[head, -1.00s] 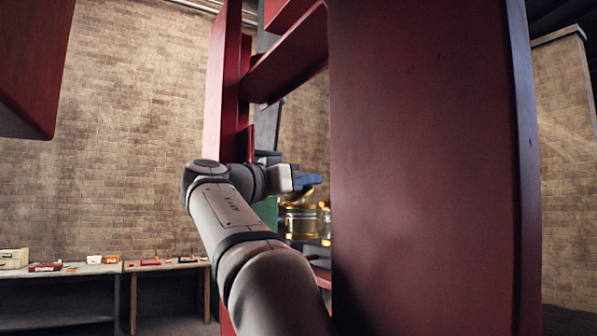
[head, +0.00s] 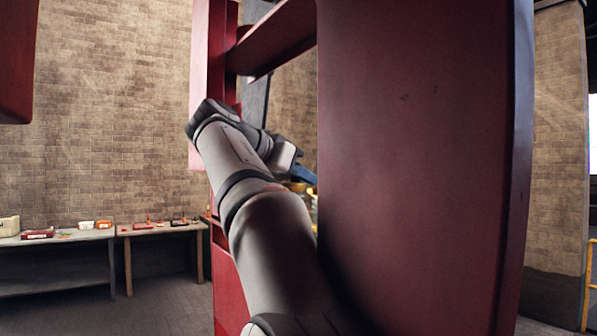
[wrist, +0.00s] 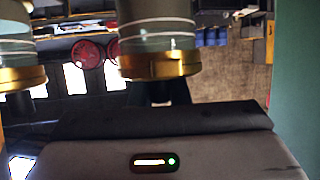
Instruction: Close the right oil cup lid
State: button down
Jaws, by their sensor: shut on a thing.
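In the head view my gripper (head: 304,174) reaches behind the large red panel, its blue fingers partly hidden. A brass oil cup (head: 298,187) shows just below the fingers, mostly covered by my arm and the panel. In the wrist view two oil cups with glass bodies and brass bands hang into the picture from the top: one in the middle (wrist: 160,64) and one at the left edge (wrist: 20,76). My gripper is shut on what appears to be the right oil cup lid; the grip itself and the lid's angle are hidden.
A wide red panel (head: 415,150) stands close on the right of my arm. A red upright (head: 208,75) and a slanted red beam (head: 272,38) frame the opening. Benches with small parts (head: 160,229) stand at the far left by the brick wall.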

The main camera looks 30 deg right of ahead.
jog(key=shift+f, duration=0.1)
jog(key=c, duration=1.4)
grip_release()
jog(key=shift+d, duration=0.1)
jog(key=shift+o, duration=0.2)
jog(key=v, duration=0.8)
